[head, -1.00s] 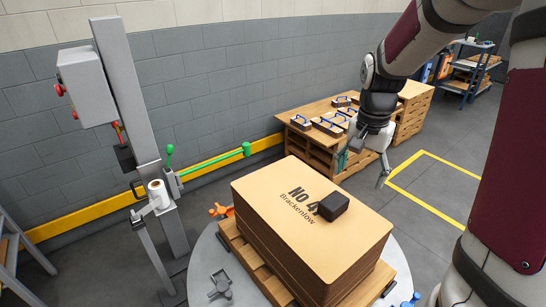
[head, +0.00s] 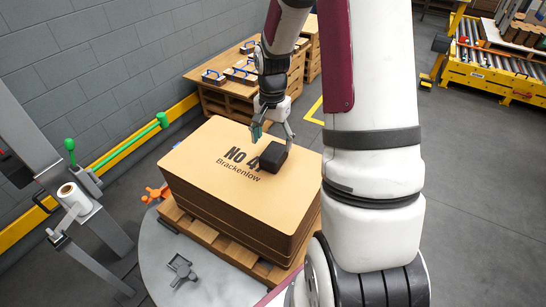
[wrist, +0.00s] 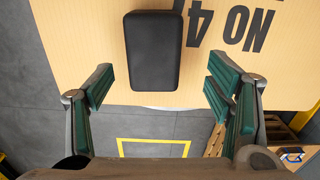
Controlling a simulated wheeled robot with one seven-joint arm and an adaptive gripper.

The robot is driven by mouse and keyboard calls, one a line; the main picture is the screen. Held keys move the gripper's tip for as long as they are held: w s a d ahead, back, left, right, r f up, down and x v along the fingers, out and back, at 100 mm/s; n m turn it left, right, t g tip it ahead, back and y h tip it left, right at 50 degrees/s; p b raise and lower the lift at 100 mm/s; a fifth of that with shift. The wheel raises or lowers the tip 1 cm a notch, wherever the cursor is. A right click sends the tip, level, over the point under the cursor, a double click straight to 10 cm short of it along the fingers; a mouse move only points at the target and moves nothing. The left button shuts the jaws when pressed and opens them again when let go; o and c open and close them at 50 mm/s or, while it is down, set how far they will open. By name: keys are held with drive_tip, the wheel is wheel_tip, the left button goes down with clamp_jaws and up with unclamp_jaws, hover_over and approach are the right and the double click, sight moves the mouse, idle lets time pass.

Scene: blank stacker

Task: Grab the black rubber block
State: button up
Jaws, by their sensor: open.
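The black rubber block (head: 272,158) lies on top of the stack of tan boards (head: 196,150), near its far right edge and beside the printed "No 4". In the wrist view the black block (wrist: 154,52) sits ahead of the fingertips, roughly in line with the gap between them and slightly left of its middle. My gripper (head: 272,136) is open and empty, just above the far side of the block. The green finger pads (wrist: 164,88) stand wide apart, and neither touches the block.
The stack rests on a wooden pallet (head: 186,222) over a round grey table (head: 152,262). A wooden bench (head: 216,96) with blue-handled items stands behind. A grey post with a white roll (head: 74,198) is at left. A yellow roller conveyor (head: 490,65) is at far right.

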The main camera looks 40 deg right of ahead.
sight(274, 151)
drive_tip(key=shift+s+f, duration=0.2)
drive_tip(key=shift+f, duration=1.15)
drive_tip(key=shift+s+f, duration=0.2)
drive_tip(key=shift+f, duration=1.15)
drive_tip(key=c, duration=1.5)
